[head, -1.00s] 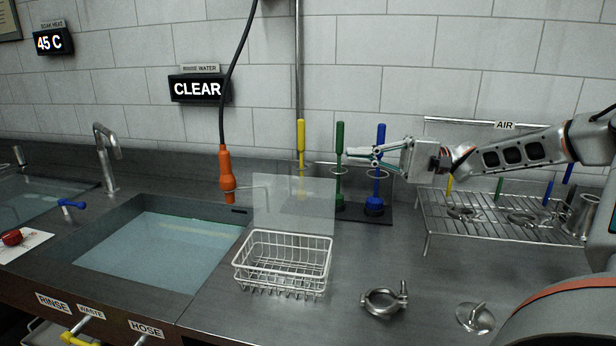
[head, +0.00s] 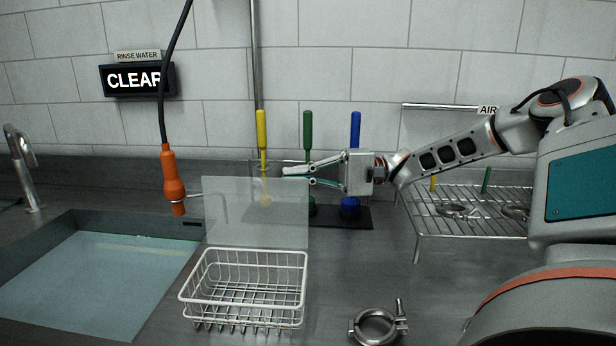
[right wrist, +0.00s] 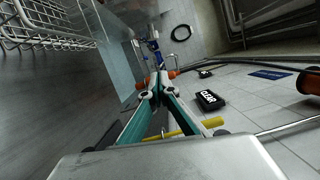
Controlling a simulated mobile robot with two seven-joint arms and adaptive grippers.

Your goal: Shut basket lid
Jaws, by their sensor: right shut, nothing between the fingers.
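The white wire basket (head: 246,315) stands on the steel counter, right of the sink, and looks empty. Its clear lid (head: 256,225) stands upright at the basket's back edge, open. The basket (right wrist: 42,28) and the lid (right wrist: 112,50) also show in the right wrist view. My right gripper (head: 285,174) is shut and empty, near the lid's upper right corner, seemingly behind it; whether it touches the lid I cannot tell. Its fingers (right wrist: 158,82) point past the lid in the right wrist view. My left gripper is not in view.
A rack of yellow, green and blue brushes (head: 355,130) stands behind my right gripper. An orange hose handle (head: 173,178) hangs left of the lid. A wire drying rack (head: 470,222) is at right. A metal clamp (head: 375,328) lies right of the basket.

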